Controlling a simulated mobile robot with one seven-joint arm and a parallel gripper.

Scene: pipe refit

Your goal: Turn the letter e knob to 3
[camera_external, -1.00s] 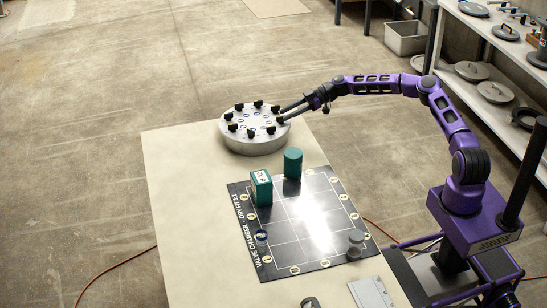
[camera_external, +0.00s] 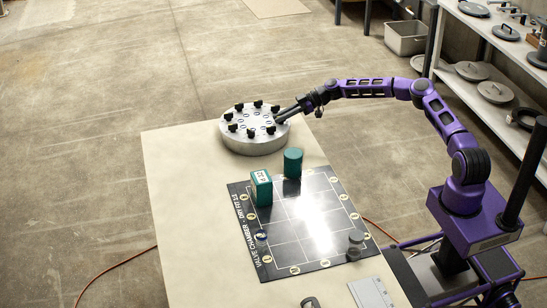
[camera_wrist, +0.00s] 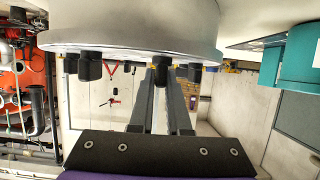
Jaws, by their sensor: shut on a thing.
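A round pale drum (camera_external: 254,144) stands at the far end of the table, with several black knobs around the rim of its top. The letters on it are too small to read, so I cannot tell which knob is e. My gripper (camera_external: 279,119) reaches in from the right to the drum's right edge. In the wrist view the drum (camera_wrist: 140,30) fills the top of the picture, upside down. There my gripper (camera_wrist: 161,72) is shut on a black knob (camera_wrist: 162,63), which the fingers partly hide. A neighbouring knob (camera_wrist: 90,67) shows to its left.
A grey cylindrical piece (camera_external: 356,241) stands at the mat's right. Bare table lies left of the mat.

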